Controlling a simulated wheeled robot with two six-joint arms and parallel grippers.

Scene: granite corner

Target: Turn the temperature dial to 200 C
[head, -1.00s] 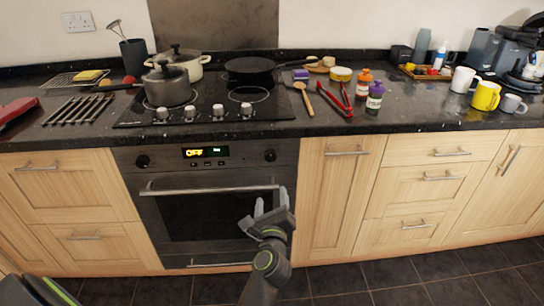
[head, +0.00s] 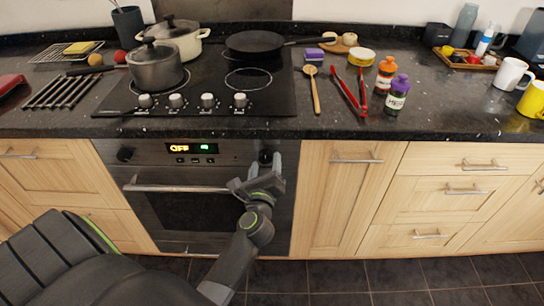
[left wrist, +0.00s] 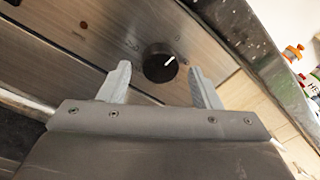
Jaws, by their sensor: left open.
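The oven's right black dial (head: 265,157) is partly hidden behind my left gripper in the head view. In the left wrist view the round dial (left wrist: 160,63) shows with a white pointer line slanting to the upper right. My left gripper (head: 263,168) is open and empty just in front of the dial. In the left wrist view its two fingers (left wrist: 160,85) stand on either side of the dial's lower part; I cannot tell whether they touch it. The lit display (head: 192,148) reads OFF. My right gripper is not in view.
The left oven dial (head: 125,155) and the oven door handle (head: 175,188) are on the same front. Hob knobs (head: 208,100), a grey pot (head: 157,68), red tongs (head: 350,92) and bottles (head: 397,93) are on the dark worktop (head: 440,110) above.

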